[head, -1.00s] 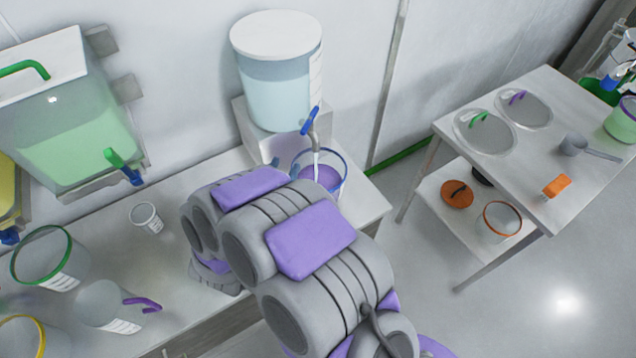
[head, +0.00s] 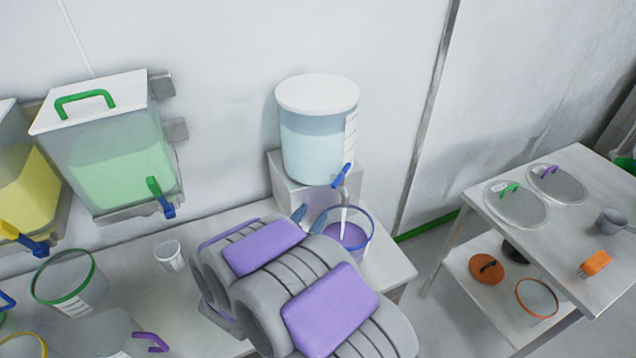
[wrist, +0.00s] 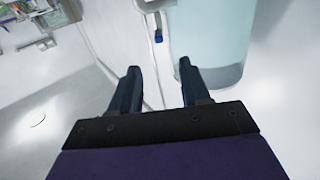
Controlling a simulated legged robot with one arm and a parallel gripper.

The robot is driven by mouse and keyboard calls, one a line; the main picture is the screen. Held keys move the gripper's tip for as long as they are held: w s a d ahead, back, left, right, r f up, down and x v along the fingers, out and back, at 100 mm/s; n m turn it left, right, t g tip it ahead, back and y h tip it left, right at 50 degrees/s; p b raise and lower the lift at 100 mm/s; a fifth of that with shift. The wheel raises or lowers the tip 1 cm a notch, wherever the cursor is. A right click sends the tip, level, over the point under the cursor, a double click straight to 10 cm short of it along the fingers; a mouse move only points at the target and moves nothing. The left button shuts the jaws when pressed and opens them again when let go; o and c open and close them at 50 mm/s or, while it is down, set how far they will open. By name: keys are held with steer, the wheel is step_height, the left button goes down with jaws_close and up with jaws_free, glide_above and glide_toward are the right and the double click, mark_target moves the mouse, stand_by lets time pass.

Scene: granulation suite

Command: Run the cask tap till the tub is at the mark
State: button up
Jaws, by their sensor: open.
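The cask (head: 317,145) is a clear cylinder with a white lid and pale blue liquid, on a white block. Its tap (head: 345,178) has a blue handle and a grey spout. A thin pale stream runs from the spout into the blue-rimmed tub (head: 368,246), where purple shows inside; I cannot make out its mark. My gripper (head: 309,216) is left of the tap and tub, its fingertips partly behind my arm. In the wrist view my gripper (wrist: 162,80) is open and empty, with the cask (wrist: 210,35) and the tap (wrist: 157,25) ahead of it.
A green-liquid container (head: 115,150) and a yellow one (head: 25,190) hang on the wall at left. A small cup (head: 169,257) and a green-rimmed tub (head: 65,285) stand on the bench. A side table (head: 570,235) with lids and an orange brush stands at right, across a floor gap.

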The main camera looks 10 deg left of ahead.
mark_target(339, 177)
steer(key=b+x, duration=0.2)
steer(key=x, duration=1.3)
steer(key=shift+w+d+f, duration=0.1)
steer(key=shift+w+d, duration=0.35)
steer(key=shift+w, duration=0.55)
jaws_close()
